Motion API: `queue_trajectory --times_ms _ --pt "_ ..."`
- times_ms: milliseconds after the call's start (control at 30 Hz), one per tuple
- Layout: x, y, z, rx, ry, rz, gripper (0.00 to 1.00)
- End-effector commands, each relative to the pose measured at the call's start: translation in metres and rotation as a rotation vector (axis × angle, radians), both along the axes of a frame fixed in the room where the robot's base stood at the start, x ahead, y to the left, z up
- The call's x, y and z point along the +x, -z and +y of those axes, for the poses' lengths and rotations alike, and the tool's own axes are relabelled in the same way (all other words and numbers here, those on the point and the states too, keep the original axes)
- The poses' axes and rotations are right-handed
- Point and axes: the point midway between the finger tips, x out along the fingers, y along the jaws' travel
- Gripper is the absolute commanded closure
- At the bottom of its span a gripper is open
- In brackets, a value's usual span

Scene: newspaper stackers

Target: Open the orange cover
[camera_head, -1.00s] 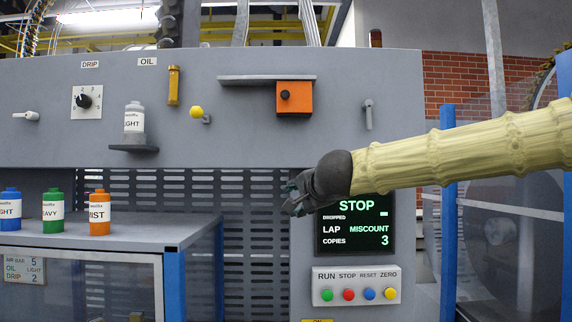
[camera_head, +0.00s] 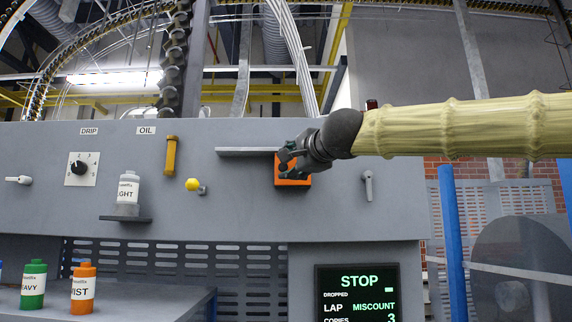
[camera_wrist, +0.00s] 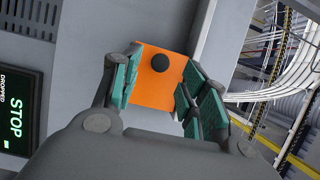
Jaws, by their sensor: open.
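The orange cover (camera_head: 295,183) is a square plate on the grey panel, just under a thin grey ledge (camera_head: 250,151). My gripper (camera_head: 287,165) is in front of it and hides part of it in the head view. In the wrist view the orange cover (camera_wrist: 156,92) shows between my gripper's two green-padded fingers (camera_wrist: 155,88), with a round black knob (camera_wrist: 160,62) near one end. The fingers are spread apart, one on each side of the knob. I cannot tell whether they touch the cover.
A yellow knob (camera_head: 193,185), a yellow tube (camera_head: 170,155) and a white bottle (camera_head: 128,188) on a shelf are left of the cover. A grey lever (camera_head: 368,186) is to its right. The STOP display (camera_head: 357,293) is below.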

Motion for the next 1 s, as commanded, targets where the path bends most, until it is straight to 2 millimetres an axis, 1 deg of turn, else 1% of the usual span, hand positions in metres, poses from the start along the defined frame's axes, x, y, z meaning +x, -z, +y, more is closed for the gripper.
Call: queue_trajectory --times_ms 33,100,300,467,700,733,867,900,967,1000 --pt "0.008 -0.001 0.003 0.001 0.0 0.001 0.56" --pt "0.017 -0.001 0.007 0.001 0.0 0.001 0.56" --pt "0.035 -0.001 0.013 0.0 0.002 0.0 0.56" --pt "0.04 0.0 0.015 0.001 0.002 0.0 0.56" --pt "0.041 0.0 0.015 0.001 0.002 0.0 0.56" --pt "0.041 0.0 0.015 0.001 0.002 0.0 0.58" --pt "0.041 0.0 0.015 0.001 0.003 0.0 0.82" --pt "0.041 0.0 0.015 0.001 0.003 0.0 0.89" --pt "0.04 0.0 0.014 0.001 0.003 0.0 1.0" --pt "0.04 0.0 0.014 0.001 0.003 0.0 1.0"
